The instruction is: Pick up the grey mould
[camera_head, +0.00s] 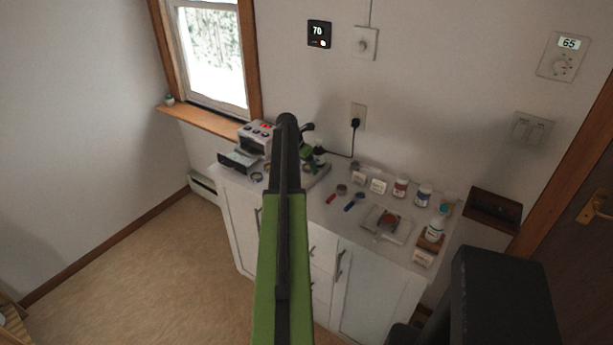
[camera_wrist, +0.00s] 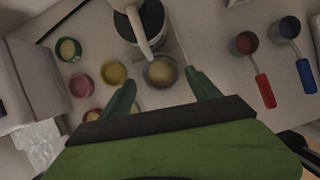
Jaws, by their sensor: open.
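The grey mould (camera_wrist: 160,72) is a small round cup with a yellowish inside, on the worktop near the middle of the wrist view. My gripper (camera_wrist: 158,82) is open, its two green fingers pointing towards the mould, one on either side of it in the picture. I cannot tell how high the fingers are above the worktop. A yellow mould (camera_wrist: 113,72) stands just left of the grey one, with a pink mould (camera_wrist: 82,85), a green mould (camera_wrist: 68,49) and an orange mould (camera_wrist: 92,115) farther left. In the head view my arm hides the grey mould.
A dark pot (camera_wrist: 150,22) with a pale handle stands just beyond the grey mould. A red-handled scoop (camera_wrist: 256,70) and a blue-handled scoop (camera_wrist: 297,55) lie to the right. The white cabinet's worktop (camera_head: 340,215) holds jars (camera_head: 400,188) and a tray (camera_head: 386,225).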

